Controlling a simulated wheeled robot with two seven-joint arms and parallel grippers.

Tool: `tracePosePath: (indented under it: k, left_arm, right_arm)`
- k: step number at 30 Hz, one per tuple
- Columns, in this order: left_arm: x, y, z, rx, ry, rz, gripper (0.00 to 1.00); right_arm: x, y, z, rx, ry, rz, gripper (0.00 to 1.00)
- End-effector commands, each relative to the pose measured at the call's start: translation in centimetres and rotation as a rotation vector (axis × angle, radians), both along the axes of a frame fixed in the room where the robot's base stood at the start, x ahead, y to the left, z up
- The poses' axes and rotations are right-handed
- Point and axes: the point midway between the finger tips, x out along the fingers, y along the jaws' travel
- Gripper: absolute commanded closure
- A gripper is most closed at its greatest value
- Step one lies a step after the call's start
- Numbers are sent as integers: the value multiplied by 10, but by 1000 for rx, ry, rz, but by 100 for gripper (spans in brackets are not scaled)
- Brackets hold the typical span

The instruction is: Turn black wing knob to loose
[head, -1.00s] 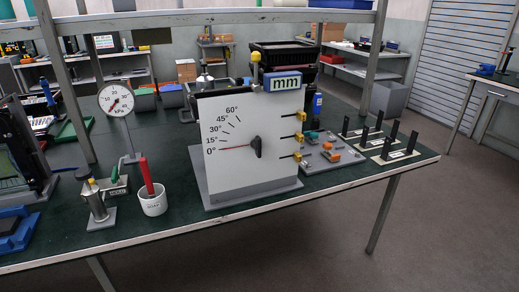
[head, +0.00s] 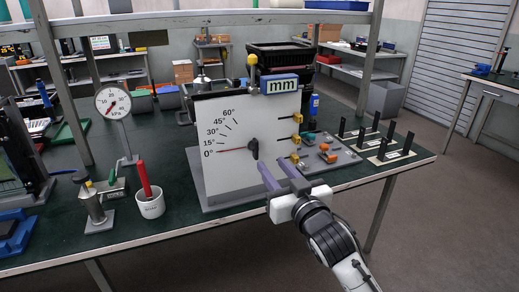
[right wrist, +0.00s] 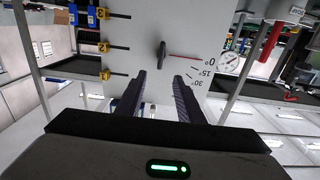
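The black wing knob (head: 254,149) sits on the white front plate (head: 220,178) of the housing, below and right of its printed angle scale. A thin red pointer line (head: 232,151) runs from the knob to the 0° mark. My right gripper (head: 273,162) is in front of the plate, just below and right of the knob. Its two fingers are apart with nothing between them. In the right wrist view the knob (right wrist: 162,53) shows upright, beyond the gap between the fingertips (right wrist: 158,75) and not touched. My left gripper is not in view.
Yellow clamps (head: 297,138) stick out along the plate's right edge, beside a grey board with small parts (head: 328,157). A white cup with a red handle (head: 150,204) and a dial gauge (head: 113,102) stand to the left. The bench front edge runs below.

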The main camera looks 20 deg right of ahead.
Motion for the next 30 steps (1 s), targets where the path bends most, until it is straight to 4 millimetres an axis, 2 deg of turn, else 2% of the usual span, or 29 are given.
tracePosePath:
  k: [15,21,30]
  left_arm:
    - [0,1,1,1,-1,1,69]
    - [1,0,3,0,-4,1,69]
    - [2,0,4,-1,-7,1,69]
  right_arm:
    - [82,0,0,0,1,0,66]
    - [98,0,0,-1,1,1,66]
    - [100,0,-1,-1,1,1,66]
